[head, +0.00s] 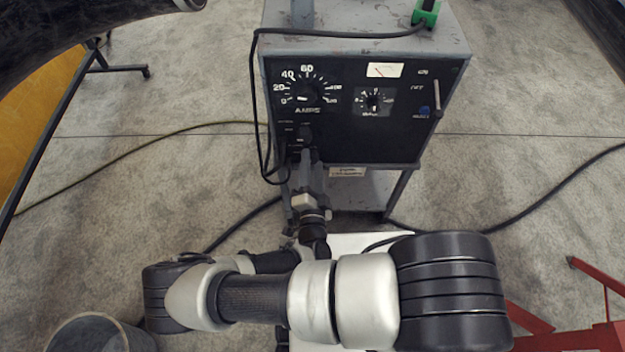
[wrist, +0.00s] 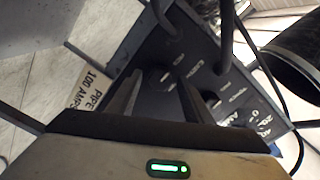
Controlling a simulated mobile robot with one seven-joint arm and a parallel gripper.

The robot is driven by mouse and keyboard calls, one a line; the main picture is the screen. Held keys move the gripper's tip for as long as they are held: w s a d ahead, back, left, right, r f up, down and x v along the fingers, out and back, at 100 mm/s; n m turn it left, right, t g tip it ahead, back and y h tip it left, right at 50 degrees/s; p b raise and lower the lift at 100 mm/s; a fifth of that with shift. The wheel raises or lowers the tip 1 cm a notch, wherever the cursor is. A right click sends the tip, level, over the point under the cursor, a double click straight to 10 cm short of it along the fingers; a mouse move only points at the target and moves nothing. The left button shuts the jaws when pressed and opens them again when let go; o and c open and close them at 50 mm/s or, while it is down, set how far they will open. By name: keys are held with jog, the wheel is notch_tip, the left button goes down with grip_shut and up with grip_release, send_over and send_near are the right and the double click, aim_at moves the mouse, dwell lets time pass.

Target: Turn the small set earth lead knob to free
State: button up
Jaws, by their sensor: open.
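The welding set (head: 360,132) is a grey box with a black front panel. My gripper (head: 305,157) reaches up to the panel's lower left, below the large AMPS dial (head: 306,91). In the wrist view my open gripper (wrist: 158,88) has one finger on each side of a small dark knob (wrist: 160,74), apparently without gripping it. Whether either finger touches it, I cannot tell. It may be the earth lead knob; its markings are not readable. Another dark round part (wrist: 210,97) shows beyond the right finger. In the head view my gripper hides most of this corner.
A black cable (head: 256,95) hangs down the set's left side close to my gripper. In the wrist view cables (wrist: 225,40) run near the panel. A smaller dial (head: 374,100) sits right of AMPS. A bucket (head: 88,333) and red metal frame (head: 540,325) stand nearer.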

jog(key=s+p, duration=0.2)
jog(key=s, duration=1.5)
jog(key=shift+a, duration=0.3)
jog(key=shift+r, duration=0.1)
